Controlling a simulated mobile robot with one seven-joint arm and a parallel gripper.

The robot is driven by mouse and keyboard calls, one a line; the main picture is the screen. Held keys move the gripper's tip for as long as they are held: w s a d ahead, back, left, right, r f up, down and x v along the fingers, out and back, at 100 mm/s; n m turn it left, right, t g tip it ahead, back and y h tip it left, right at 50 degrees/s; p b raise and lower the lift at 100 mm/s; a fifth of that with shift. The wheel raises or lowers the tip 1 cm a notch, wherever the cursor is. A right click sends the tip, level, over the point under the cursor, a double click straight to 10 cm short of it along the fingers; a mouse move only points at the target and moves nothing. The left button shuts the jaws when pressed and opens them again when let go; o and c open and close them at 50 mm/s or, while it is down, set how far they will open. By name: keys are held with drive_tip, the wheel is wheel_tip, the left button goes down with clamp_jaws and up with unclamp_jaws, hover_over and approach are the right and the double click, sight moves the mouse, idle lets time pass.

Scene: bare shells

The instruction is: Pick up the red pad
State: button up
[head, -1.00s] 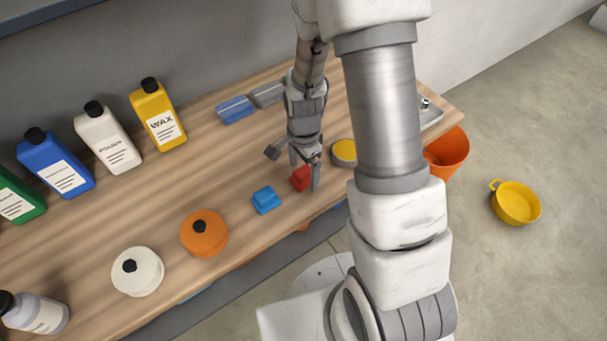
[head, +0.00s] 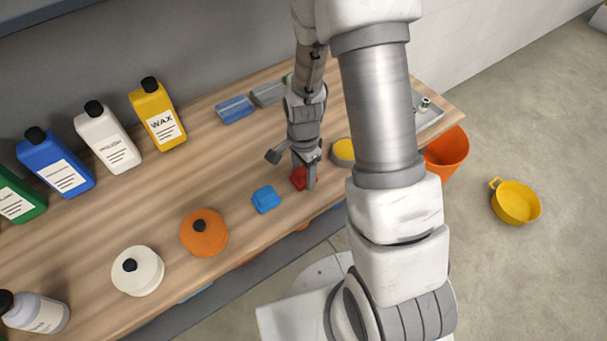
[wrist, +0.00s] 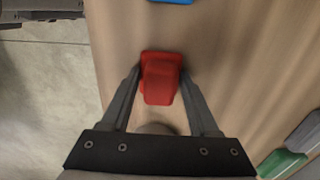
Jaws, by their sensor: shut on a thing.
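The red pad (head: 299,179) is on the wooden bench, between my gripper's fingers, which partly hide it in the head view. In the wrist view the red pad (wrist: 161,79) lies between the two fingertips, with a raised narrower part on top. My gripper (head: 304,178) points down and is shut on the red pad. It also shows in the wrist view (wrist: 160,85). I cannot tell whether the pad is clear of the bench.
A blue pad (head: 266,199) lies just left of the red pad. An orange round container (head: 204,235) and a white one (head: 138,275) stand further left. A yellow-topped tin (head: 343,151) is close on the right. Bottles, including a yellow one (head: 160,118), line the back.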

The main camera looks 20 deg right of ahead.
drive_tip(key=shift+r, duration=0.1)
drive_tip(key=shift+r, duration=0.45)
drive_tip(key=r, duration=0.3)
drive_tip(key=shift+s+d+r, duration=0.15)
drive_tip(key=shift+d+r, duration=0.1)
drive_tip(key=shift+d, duration=0.05)
drive_tip(key=s+d+r, duration=0.6)
drive_tip(key=s+d, duration=0.1)
drive_tip(key=d, duration=0.1)
drive_tip(key=shift+s+r+b, duration=0.2)
drive_tip(key=shift+b, duration=0.2)
drive_tip(key=shift+d, duration=0.1)
